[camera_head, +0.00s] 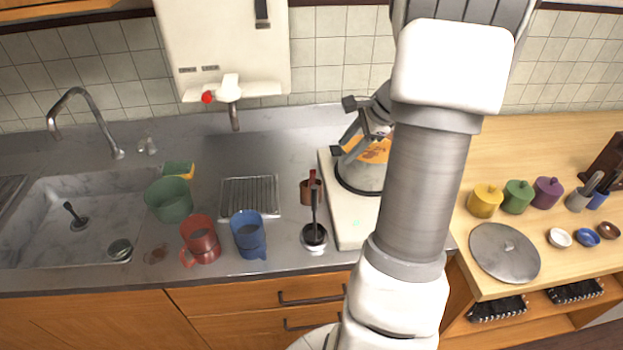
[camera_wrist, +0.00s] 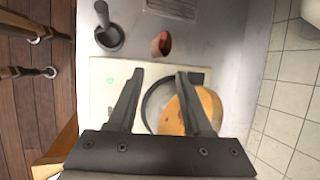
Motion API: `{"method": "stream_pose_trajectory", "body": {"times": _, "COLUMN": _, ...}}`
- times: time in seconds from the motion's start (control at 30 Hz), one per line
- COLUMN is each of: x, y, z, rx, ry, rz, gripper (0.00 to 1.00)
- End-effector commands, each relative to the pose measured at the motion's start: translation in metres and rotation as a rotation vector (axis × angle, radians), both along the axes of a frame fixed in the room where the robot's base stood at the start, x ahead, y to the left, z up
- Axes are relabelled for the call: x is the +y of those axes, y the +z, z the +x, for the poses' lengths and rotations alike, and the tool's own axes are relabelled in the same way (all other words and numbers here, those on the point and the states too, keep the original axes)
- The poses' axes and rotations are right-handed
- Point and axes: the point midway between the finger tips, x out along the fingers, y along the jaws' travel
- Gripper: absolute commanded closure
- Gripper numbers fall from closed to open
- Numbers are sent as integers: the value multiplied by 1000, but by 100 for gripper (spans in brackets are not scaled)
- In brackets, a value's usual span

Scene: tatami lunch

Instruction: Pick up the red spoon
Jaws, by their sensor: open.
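A red handle, which looks like the red spoon (camera_head: 312,178), stands upright in a small brown-red cup (camera_head: 306,196) on the grey counter. Its lower part is hidden in the cup. In the wrist view, the red end of the spoon (camera_wrist: 164,36) shows just beyond my fingertips, above the cup (camera_wrist: 161,50). My gripper (camera_head: 347,128) is open and empty, above the white board, to the right of the spoon and apart from it. In the wrist view, both fingers of my gripper (camera_wrist: 160,74) are spread and point toward the cup.
A dark-handled utensil in a round holder (camera_head: 314,240) stands in front of the cup. Blue (camera_head: 248,236) and red (camera_head: 201,240) mugs stand left.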

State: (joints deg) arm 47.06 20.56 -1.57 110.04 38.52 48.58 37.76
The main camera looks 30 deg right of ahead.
Motion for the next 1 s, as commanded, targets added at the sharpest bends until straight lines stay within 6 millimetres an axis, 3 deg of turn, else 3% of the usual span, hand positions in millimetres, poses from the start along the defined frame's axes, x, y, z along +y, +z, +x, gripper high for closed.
{"method": "stream_pose_trajectory", "body": {"times": 0.17, "x": 9, "y": -22, "z": 11, "rx": 0, "ry": -1, "rz": 14, "gripper": 50}}
{"method": "stream_pose_trajectory", "body": {"times": 0.5, "x": 25, "y": -85, "z": 42, "rx": 0, "ry": 0, "rz": 13, "gripper": 50}}
{"method": "stream_pose_trajectory", "body": {"times": 1.0, "x": 42, "y": -124, "z": 68, "rx": 0, "ry": 2, "rz": 11, "gripper": 50}}
